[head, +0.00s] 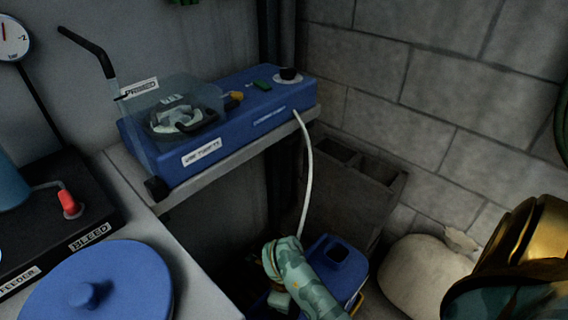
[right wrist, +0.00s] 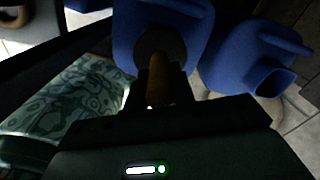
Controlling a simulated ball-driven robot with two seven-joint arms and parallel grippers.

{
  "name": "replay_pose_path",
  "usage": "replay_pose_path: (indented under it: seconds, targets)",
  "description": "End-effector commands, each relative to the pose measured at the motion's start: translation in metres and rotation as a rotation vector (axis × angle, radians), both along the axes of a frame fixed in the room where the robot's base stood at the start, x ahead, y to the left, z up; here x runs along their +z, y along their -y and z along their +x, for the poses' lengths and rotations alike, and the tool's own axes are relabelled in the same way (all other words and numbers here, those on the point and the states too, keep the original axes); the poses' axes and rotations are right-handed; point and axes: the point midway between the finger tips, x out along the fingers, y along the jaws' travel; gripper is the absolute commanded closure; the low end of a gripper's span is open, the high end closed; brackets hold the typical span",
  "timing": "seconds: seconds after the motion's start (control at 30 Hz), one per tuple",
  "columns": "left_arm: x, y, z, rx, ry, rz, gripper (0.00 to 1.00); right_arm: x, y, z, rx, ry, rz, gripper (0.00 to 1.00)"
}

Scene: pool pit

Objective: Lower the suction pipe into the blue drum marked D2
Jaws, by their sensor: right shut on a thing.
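A blue drum with an open square neck (head: 340,252) stands on the floor beyond my teal-patterned arm in the head view. In the right wrist view two blue drums stand side by side: one (right wrist: 190,28) with a dark round part on top, and one (right wrist: 245,50) with an open neck to its right. No D2 mark is readable. My right gripper (right wrist: 160,92) is shut on a brownish upright thing (right wrist: 160,84), possibly the suction pipe, by the dark round part. Whether its end is inside is hidden. A white hose (head: 308,165) drops from the blue machine behind my arm.
The blue machine (head: 225,117) with a clear cover sits on a wall shelf above. A round blue lid (head: 98,288) and a black feeder box (head: 55,215) lie at left. A pale sack (head: 420,278) and a grey block (head: 350,195) stand near the wall.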

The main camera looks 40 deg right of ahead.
Motion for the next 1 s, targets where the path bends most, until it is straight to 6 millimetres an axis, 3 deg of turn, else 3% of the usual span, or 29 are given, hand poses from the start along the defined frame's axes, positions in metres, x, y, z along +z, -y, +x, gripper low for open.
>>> replay_pose_path:
  seconds: [0.47, 0.5, 0.57, 0.87, 1.0]
  targets:
    - [-0.002, 0.001, 0.002, 0.0, 0.002, -0.002, 0.64, -0.006, 0.0, 0.0, 0.001, -0.001, -0.001, 0.97]
    - [-0.002, 0.001, 0.002, 0.0, 0.002, -0.002, 0.64, -0.006, 0.0, 0.0, 0.001, -0.001, 0.0, 0.67]
    - [-0.002, 0.001, 0.002, 0.0, 0.002, -0.002, 0.64, -0.006, 0.0, 0.0, 0.001, -0.001, 0.0, 0.5]
    - [-0.002, 0.001, 0.001, 0.0, 0.001, -0.001, 0.64, -0.005, 0.0, 0.0, 0.0, -0.001, 0.0, 0.5]
    - [0.008, 0.003, 0.006, 0.01, 0.02, -0.006, 0.64, 0.014, 0.0, 0.001, 0.0, 0.005, 0.001, 0.5]
